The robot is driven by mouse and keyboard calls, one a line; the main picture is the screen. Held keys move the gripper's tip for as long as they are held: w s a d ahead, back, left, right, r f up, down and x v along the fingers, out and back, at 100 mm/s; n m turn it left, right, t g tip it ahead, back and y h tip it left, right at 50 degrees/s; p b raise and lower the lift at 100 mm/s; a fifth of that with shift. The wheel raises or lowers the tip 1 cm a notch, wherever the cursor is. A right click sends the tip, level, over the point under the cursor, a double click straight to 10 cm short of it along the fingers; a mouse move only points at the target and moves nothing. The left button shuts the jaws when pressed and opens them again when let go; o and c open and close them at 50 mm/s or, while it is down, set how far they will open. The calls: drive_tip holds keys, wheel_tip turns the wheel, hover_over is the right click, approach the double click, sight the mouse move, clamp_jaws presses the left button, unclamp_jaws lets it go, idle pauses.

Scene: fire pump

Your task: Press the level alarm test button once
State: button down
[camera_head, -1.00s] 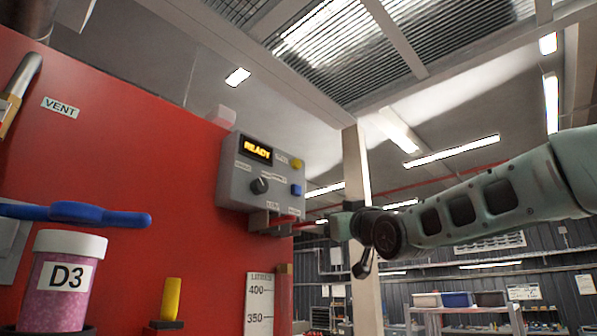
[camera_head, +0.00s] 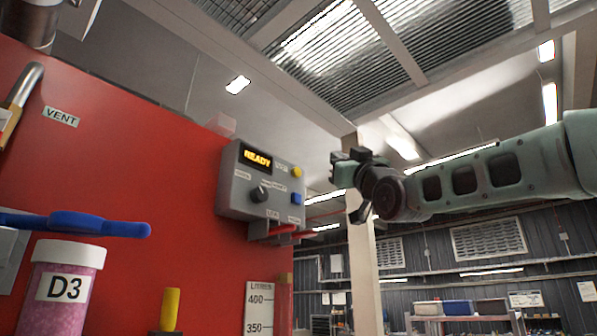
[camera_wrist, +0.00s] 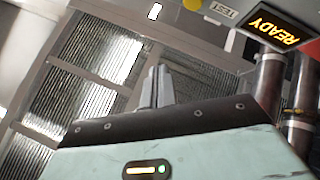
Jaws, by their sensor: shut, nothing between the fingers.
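A grey control box (camera_head: 236,196) is on the red wall in the head view. It has a lit READY display (camera_head: 257,157), a yellow button (camera_head: 296,172), a blue button (camera_head: 296,198) and a black knob (camera_head: 259,194). In the wrist view, the yellow button (camera_wrist: 192,4) is cut off by the top edge, beside a TEST label (camera_wrist: 223,11). The READY display (camera_wrist: 275,28) shows at the upper right there. My gripper (camera_head: 338,168) is shut and empty, to the right of the box at about the yellow button's height in the picture, apart from it. Its fingers (camera_wrist: 150,90) also show in the wrist view.
Red-handled parts (camera_head: 283,230) stick out under the box. A blue lever (camera_head: 90,223), a D3 jar (camera_head: 65,287) and a yellow handle (camera_head: 170,308) are at the lower left. A pale column (camera_head: 361,250) stands behind my gripper. Shelving (camera_head: 465,320) is far back.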

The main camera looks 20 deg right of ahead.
sight(296, 172)
drive_tip(key=w+a+p, duration=0.4)
drive_tip(key=w, duration=0.3)
drive_tip(key=shift+w, duration=0.15)
drive_tip(key=shift+w+a, duration=0.1)
drive_tip(key=shift+a, duration=0.1)
idle(1.9)
drive_tip(key=shift+w+a, duration=0.1)
drive_tip(key=shift+w, duration=0.15)
